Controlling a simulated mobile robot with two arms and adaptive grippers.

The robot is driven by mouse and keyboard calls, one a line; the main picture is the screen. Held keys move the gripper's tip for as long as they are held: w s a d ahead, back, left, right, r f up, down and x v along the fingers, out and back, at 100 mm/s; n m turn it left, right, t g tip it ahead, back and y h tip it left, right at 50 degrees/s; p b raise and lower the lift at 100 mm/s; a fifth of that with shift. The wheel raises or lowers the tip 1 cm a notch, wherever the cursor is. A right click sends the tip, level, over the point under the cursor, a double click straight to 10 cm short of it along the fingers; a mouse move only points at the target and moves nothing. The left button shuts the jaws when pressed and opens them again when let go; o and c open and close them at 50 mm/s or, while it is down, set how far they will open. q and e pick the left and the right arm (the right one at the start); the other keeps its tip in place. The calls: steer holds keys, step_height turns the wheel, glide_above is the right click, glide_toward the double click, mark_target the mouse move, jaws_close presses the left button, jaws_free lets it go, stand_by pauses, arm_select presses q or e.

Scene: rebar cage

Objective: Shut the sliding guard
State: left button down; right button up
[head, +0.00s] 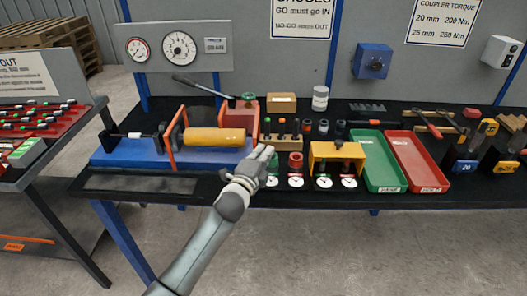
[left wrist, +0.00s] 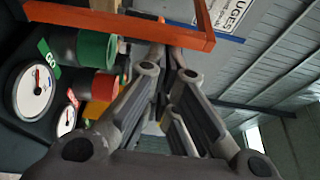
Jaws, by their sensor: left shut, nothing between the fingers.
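The sliding guard is an orange-red frame (head: 170,139) on the blue press bed (head: 128,153) at the left of the bench. One upright stands near the bed's middle and another near its right end. A yellow cylinder (head: 214,137) lies between them. My left gripper (head: 268,152) is shut and empty, close to the guard's right end in the head view; I cannot tell whether it touches. In the left wrist view an orange-red bar (left wrist: 118,26) crosses beyond the closed fingers (left wrist: 172,60). My right gripper is not in view.
A gauge panel (head: 178,47) stands behind the press. Dial gauges (head: 296,182) and a yellow stand (head: 337,160) are right of my left gripper; the gauges also show in the left wrist view (left wrist: 34,90). Green (head: 381,165) and red (head: 417,165) trays lie further right.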

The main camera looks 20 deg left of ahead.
mark_target(168, 146)
arm_select(q)
steer(key=s+a, duration=0.1)
steer(key=a, duration=0.3)
steer(key=s+a+p, duration=0.1)
steer(key=a, duration=0.4)
steer(key=s+a+p, duration=0.1)
steer(key=s+a, duration=0.1)
steer(key=a, duration=0.2)
steer(key=shift+a, duration=0.2)
steer(key=s+a, duration=0.2)
steer(key=a, duration=0.6)
steer(key=s+a+b, duration=0.1)
steer(key=s+a, duration=0.1)
steer(key=a, duration=0.6)
steer(key=shift+s, duration=0.25)
steer(key=shift+a, duration=0.15)
